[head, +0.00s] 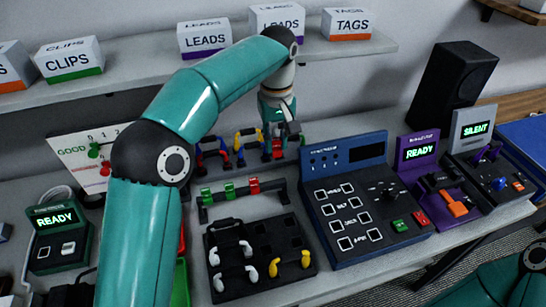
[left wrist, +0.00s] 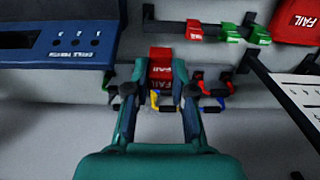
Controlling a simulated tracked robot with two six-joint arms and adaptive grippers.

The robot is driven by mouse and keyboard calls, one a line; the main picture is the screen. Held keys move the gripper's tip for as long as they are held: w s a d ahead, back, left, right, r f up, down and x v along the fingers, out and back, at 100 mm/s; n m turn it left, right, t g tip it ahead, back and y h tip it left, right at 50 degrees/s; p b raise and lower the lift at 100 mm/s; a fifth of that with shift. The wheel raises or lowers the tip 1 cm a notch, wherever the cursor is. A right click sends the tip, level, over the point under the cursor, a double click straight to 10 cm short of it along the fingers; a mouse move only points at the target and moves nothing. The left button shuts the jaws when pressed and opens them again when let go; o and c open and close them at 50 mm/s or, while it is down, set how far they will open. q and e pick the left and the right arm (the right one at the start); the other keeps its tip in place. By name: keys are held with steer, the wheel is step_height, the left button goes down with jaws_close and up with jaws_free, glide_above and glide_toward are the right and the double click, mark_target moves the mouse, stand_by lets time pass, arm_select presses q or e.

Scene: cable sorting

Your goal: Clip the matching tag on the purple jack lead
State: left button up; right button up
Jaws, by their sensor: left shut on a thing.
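My left gripper (head: 278,132) points down at the back of the bench, over the row of coloured leads (head: 219,152). In the left wrist view my left gripper (left wrist: 160,92) is shut on a red tag (left wrist: 161,55) with pale lettering; the tag also shows below the gripper in the head view (head: 277,150). Yellow, blue and red lead parts lie close around the fingertips. My right gripper is out of view.
A tag rail (head: 243,195) holds green and red tags. In front is a black tray (head: 262,284) with white and yellow leads. A blue tester (head: 366,215) and a purple tester (head: 419,153) reading READY stand to the right. A shelf with labelled boxes runs behind.

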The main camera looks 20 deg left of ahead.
mark_target(276, 140)
arm_select(q)
step_height(276, 140, up, 8)
steer(key=shift+f+p, duration=0.2)
steer(key=shift+p, duration=0.9)
step_height(276, 140, up, 3)
steer(key=p, duration=0.3)
steer(key=shift+p, duration=0.35)
